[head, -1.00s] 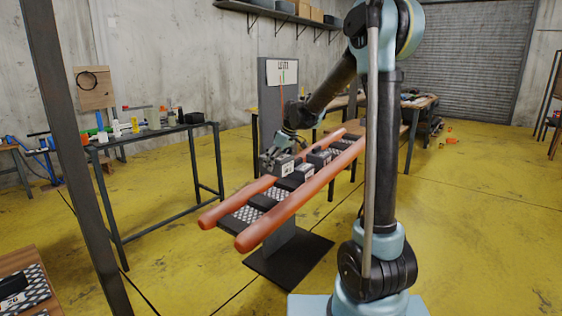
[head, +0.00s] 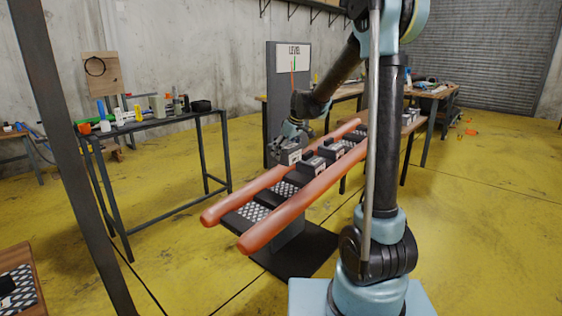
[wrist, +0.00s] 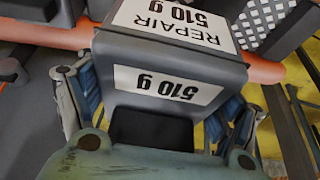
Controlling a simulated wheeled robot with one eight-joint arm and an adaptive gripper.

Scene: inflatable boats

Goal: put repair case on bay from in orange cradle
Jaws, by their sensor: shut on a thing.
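The repair case (wrist: 180,62) is dark grey with white labels reading "REPAIR 510 g". My gripper (wrist: 150,125) is shut on it in the wrist view, one blue-grey finger at each side. In the head view my gripper (head: 284,147) and the case (head: 291,156) are at the left tube of the orange cradle (head: 300,205). I cannot tell whether the case touches the cradle. The cradle has two orange tubes with dark crosspieces and white-patterned bays (head: 253,212) between them. Bays at the near end are bare.
Several other dark cases (head: 313,165) sit farther along the cradle. A dark upright board (head: 290,90) marked "LEVEL" stands behind it. A bench (head: 150,124) with bottles is at left, and a dark post (head: 70,150) stands in front. Yellow floor around is open.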

